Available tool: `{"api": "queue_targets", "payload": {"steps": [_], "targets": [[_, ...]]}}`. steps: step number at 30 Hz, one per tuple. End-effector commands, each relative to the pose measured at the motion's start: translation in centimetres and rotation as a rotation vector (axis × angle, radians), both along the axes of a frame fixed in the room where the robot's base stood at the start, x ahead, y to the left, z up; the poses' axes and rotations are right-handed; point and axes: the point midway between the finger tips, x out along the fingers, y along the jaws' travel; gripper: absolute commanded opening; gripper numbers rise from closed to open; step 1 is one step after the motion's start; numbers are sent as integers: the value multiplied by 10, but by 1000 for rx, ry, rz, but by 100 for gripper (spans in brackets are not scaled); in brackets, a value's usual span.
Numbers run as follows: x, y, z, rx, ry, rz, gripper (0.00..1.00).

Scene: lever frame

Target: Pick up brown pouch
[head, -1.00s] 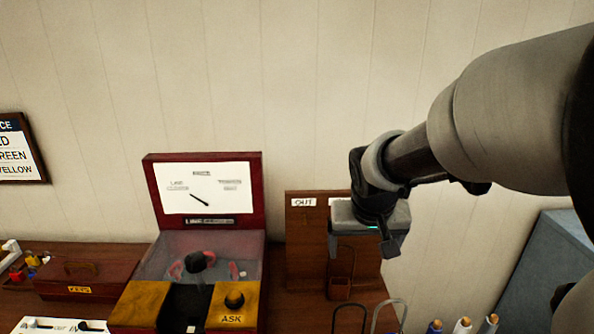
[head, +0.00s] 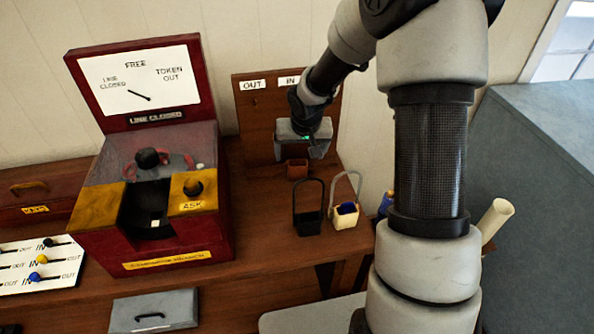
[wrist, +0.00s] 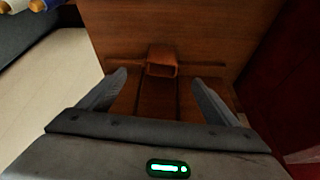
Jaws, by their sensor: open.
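The brown pouch (head: 297,169) is a small open-topped box shape on the shelf at the foot of the wooden OUT/IN board. In the wrist view the pouch (wrist: 161,62) shows at the upper middle, ahead of and between the finger directions. My gripper (head: 299,153) is in front of the board and appears just above the pouch in the head view. In the wrist view its two fingers (wrist: 160,84) are spread wide with nothing between them. No contact with the pouch shows. Any hoop on the pouch is not clear.
A black hooped pouch (head: 308,222) and a cream hooped pouch (head: 345,215) stand nearer the shelf's front. The red token instrument (head: 225,215) stands to the left. The OUT/IN board (head: 255,115) rises behind. A blue-grey cabinet (head: 540,200) is at right.

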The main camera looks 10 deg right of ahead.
Motion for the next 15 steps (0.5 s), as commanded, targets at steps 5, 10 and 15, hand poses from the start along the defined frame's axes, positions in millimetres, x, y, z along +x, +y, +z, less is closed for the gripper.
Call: {"api": "queue_targets", "payload": {"steps": [5,10,15], "targets": [[7,0,-15,0,0,0,84],[12,1,-29,-1,2,2,84],[23,2,-54,0,2,0,84]]}}
